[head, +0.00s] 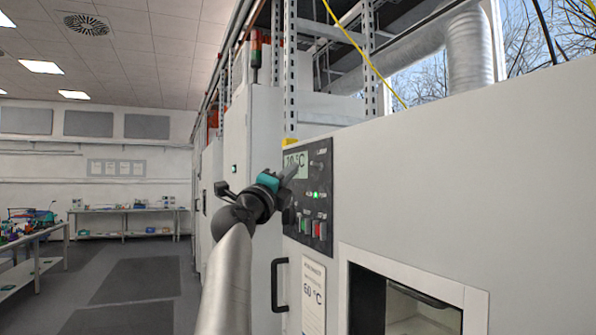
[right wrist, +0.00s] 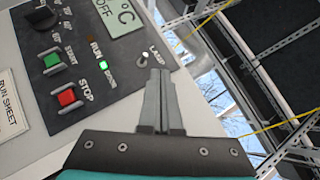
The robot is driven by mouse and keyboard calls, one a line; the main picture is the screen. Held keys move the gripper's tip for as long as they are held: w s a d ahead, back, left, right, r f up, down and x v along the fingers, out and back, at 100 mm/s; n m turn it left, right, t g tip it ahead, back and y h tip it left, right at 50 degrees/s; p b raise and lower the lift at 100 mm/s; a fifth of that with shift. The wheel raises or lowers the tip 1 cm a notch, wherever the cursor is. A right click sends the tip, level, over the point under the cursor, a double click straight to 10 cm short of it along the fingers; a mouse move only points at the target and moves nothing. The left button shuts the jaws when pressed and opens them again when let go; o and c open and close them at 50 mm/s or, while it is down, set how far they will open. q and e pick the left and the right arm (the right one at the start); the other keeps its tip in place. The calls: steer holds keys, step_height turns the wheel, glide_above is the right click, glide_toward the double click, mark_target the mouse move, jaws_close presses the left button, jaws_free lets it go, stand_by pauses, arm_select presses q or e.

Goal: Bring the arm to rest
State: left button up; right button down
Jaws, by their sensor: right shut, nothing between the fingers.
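My right gripper (head: 290,172) is raised in front of the control panel (head: 318,215) of a large grey cabinet. Its fingers are together and empty, and they also show in the right wrist view (right wrist: 156,85). In that view the fingertips lie just beside the small LAMP toggle (right wrist: 143,60); I cannot tell whether they touch it. The panel carries a display (right wrist: 122,16) reading °C, a green START button (right wrist: 52,61), a red STOP button (right wrist: 67,97) and a lit green light (right wrist: 103,65). My left gripper is not in view.
The cabinet (head: 450,170) fills the right side, with a window (head: 420,282) low down and a black door handle (head: 280,285). A metal rack (head: 290,70) stands above. Workbenches (head: 125,210) stand far back left. The grey floor (head: 140,275) on the left is clear.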

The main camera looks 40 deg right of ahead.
steer(key=shift+s+a, duration=0.1)
steer(key=shift+a, duration=0.25)
steer(key=shift+d+f, duration=0.1)
